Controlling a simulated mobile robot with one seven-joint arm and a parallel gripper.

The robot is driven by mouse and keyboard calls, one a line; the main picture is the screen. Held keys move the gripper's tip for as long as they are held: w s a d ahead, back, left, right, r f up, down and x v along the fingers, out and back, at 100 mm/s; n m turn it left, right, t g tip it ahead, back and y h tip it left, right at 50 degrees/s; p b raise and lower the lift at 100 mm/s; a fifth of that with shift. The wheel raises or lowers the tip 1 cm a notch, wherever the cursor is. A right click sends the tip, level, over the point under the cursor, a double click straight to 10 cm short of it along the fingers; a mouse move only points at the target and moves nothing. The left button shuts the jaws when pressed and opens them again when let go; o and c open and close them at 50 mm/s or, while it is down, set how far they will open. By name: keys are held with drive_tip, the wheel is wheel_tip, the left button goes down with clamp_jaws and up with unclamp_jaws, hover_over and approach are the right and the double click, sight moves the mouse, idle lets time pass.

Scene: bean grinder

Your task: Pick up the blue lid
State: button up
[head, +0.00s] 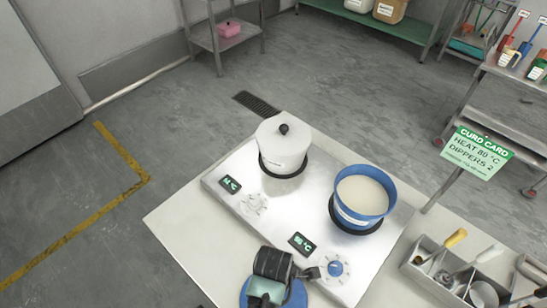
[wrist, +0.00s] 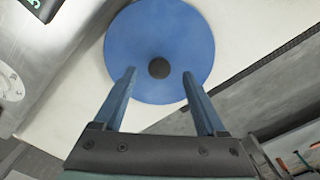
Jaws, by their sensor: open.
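The blue lid (wrist: 165,30) is a round disc with a dark knob (wrist: 159,68) at its centre. In the wrist view it lies flat on the white worktop, near an edge. My gripper (wrist: 158,74) is open above it, one finger on either side of the knob in the picture. I cannot tell how far the fingertips are above the lid. In the head view the lid (head: 298,298) shows at the bottom, mostly hidden by my gripper (head: 270,275).
A steel two-burner hob (head: 240,215) stands behind the lid. It bears a lidded white pot (head: 285,150) and an open blue pot (head: 345,215) of pale liquid. A grey utensil caddy (head: 425,270) stands at the right. A green card (head: 477,152) rises behind it.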

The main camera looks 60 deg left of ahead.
drive_tip(key=shift+f, duration=1.25)
clamp_jaws()
